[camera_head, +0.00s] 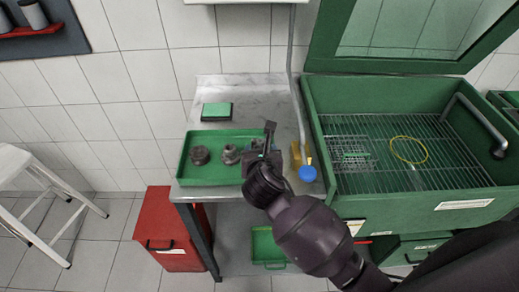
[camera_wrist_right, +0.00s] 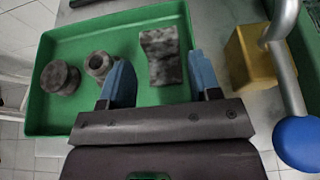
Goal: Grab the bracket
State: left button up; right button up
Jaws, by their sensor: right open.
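The bracket (camera_wrist_right: 163,55) appears to be the grey, worn, block-like part with a narrowed middle at the right of the green tray (camera_wrist_right: 52,118), in the right wrist view. My right gripper (camera_wrist_right: 158,68) is open, with blue fingers apart. In that view the bracket shows between and beyond the fingertips, and I see no grip on it. In the head view my right gripper (camera_head: 264,158) is over the right end of the tray and mostly hides the bracket. My left gripper is not in view.
Two round grey parts, a squat one (camera_head: 200,155) and a flanged one (camera_head: 230,154), lie left of the bracket. A yellow block (camera_wrist_right: 248,58) and a pipe with a blue knob (camera_head: 307,173) stand just right of the tray. A green wash basin (camera_head: 410,205) is farther right.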

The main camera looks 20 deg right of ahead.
aim_at(260, 142)
jog(key=shift+b+x, duration=0.4)
jog(key=shift+x, duration=2.3)
jog(key=shift+r, duration=0.15)
jog(key=c, duration=0.7)
jog(key=shift+o, duration=0.2)
